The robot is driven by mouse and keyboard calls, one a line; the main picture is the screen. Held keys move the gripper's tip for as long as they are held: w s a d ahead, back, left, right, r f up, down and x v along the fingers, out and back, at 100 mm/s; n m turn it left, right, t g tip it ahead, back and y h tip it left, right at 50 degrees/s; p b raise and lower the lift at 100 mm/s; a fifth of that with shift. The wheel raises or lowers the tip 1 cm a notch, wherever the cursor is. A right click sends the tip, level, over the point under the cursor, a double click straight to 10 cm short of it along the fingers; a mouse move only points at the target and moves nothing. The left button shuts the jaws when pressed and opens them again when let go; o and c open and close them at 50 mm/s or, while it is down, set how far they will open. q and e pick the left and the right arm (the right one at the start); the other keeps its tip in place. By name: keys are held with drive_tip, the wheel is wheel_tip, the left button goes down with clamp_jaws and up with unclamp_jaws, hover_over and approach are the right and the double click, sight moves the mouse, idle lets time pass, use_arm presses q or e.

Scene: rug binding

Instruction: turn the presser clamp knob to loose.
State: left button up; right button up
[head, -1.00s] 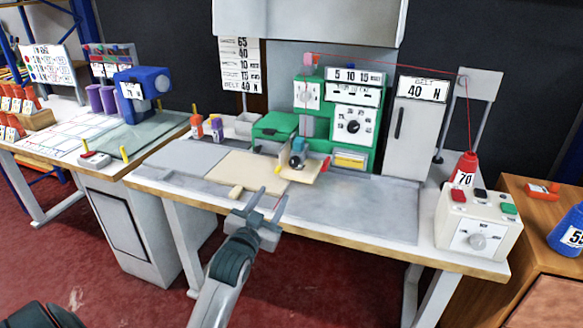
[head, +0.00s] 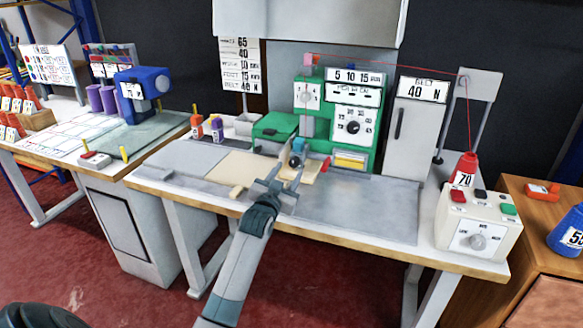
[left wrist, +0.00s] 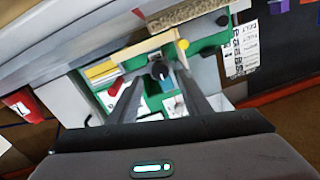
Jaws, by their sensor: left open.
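The green sewing machine (head: 368,100) stands at the back of the middle bench. A small dark knob (head: 295,161) with a blue part above it sits low at its front, over the beige board; it looks like the presser clamp knob, but I cannot read its setting. In the left wrist view the dark knob (left wrist: 160,69) shows between and beyond the finger ends. My left gripper (head: 284,177) is open and empty, just in front of the knob, its fingers pointing at it; I see no clear contact. My right gripper is not in view.
A beige board (head: 240,170) lies left of the knob, with a red piece (head: 325,164) to its right. A control box (head: 478,228) and a red cone (head: 464,168) stand on the bench's right end. The grey bench top (head: 375,205) between is clear.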

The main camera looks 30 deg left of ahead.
sight(293, 164)
use_arm(q)
drive_tip(key=shift+x, duration=1.9)
drive_tip(key=c, duration=1)
